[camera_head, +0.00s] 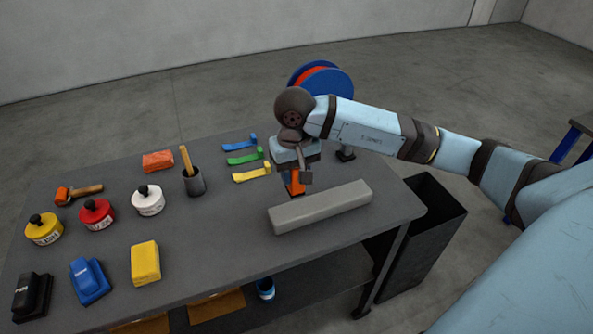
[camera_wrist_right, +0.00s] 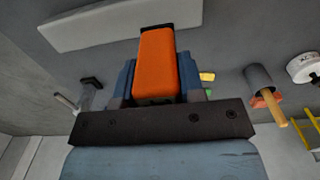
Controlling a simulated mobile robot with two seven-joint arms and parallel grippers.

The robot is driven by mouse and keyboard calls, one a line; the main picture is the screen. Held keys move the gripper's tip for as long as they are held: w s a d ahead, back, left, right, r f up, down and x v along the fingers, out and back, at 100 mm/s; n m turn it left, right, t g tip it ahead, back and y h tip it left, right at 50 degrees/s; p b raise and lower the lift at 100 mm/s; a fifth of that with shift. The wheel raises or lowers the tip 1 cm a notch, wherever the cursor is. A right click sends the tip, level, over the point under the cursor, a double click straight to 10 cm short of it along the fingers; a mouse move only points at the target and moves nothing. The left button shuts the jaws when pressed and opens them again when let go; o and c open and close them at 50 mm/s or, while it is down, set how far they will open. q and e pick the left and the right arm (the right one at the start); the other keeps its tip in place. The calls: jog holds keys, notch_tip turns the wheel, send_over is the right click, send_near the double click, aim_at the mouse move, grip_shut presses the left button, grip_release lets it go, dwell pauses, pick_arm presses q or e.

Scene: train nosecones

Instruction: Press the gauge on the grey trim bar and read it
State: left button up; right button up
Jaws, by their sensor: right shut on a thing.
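The grey trim bar (camera_head: 320,206) lies on the right part of the dark table in the head view. It also shows at the top of the right wrist view (camera_wrist_right: 125,22). My right gripper (camera_head: 296,176) is behind the bar and shut on an orange block-like thing, which looks like the gauge (camera_wrist_right: 157,65). In the head view the orange gauge (camera_head: 295,187) points down from the gripper, close to the bar's far side. I cannot tell whether it touches the bar or the table. No reading shows on it. My left gripper is not in view.
Blue, green and yellow (camera_head: 252,173) strips lie left of the gripper. A grey cup (camera_head: 194,182) with a stick, several lidded tins (camera_head: 97,214), a yellow block (camera_head: 145,263) and a blue block (camera_head: 89,280) stand further left. A black bin (camera_head: 425,240) is beside the table's right end.

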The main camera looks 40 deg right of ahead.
dwell(0.7)
jog(key=s+a+r+n+p, duration=0.2)
jog(key=a+r+p, duration=0.3)
jog(key=a+p, duration=0.2)
jog(key=shift+s+n+p, duration=0.15)
jog(key=shift+n+p, duration=0.15)
jog(key=shift+p, duration=0.35)
jog(key=shift+a+r, duration=0.1)
jog(key=shift+r, duration=0.05)
